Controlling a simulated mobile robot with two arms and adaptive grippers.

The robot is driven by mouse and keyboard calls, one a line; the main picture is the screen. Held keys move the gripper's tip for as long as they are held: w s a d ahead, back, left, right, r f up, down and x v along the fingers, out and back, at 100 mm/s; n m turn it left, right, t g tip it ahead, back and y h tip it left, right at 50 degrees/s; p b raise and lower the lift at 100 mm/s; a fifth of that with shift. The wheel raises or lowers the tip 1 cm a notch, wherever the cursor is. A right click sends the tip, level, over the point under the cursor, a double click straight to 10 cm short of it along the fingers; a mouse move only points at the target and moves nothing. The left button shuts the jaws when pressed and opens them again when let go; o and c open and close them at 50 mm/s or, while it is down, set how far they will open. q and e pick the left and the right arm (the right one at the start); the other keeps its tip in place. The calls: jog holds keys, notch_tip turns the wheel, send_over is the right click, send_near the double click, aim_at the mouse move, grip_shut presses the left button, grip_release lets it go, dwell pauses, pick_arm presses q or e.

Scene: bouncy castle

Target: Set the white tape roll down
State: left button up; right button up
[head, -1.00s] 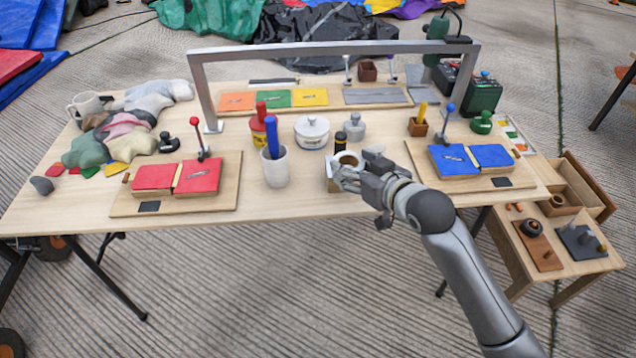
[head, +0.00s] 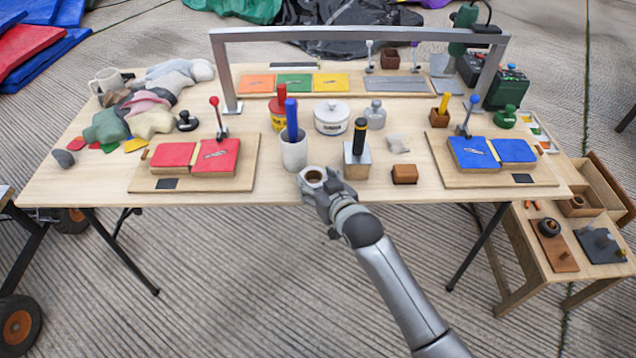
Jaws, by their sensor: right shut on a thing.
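The white tape roll (head: 313,175) is a small ring with a brown inner core. My right gripper (head: 317,184) is shut on it near the front edge of the table, just in front of the white cup. The roll's hole faces up toward the camera. I cannot tell whether its underside touches the table (head: 262,196). The gripper's fingers are partly hidden behind the roll and the wrist. My left gripper is not in view.
Beside the roll stand a white cup (head: 294,153) with a blue marker and a metal block (head: 356,162) with a black-handled tool. A small brown box (head: 405,174) lies to the right. Red pads (head: 195,157) and blue pads (head: 492,152) sit on boards at either side.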

jog(key=shift+f, duration=0.15)
jog(key=o, duration=1.1)
jog(key=shift+c, duration=0.2)
jog(key=shift+s+d, duration=0.1)
jog(key=shift+s, duration=0.05)
jog(key=p+v, duration=0.1)
jog(key=v, duration=1)
jog(key=shift+s+r, duration=0.25)
jog(key=shift+s, duration=0.05)
jog(key=shift+d, duration=0.1)
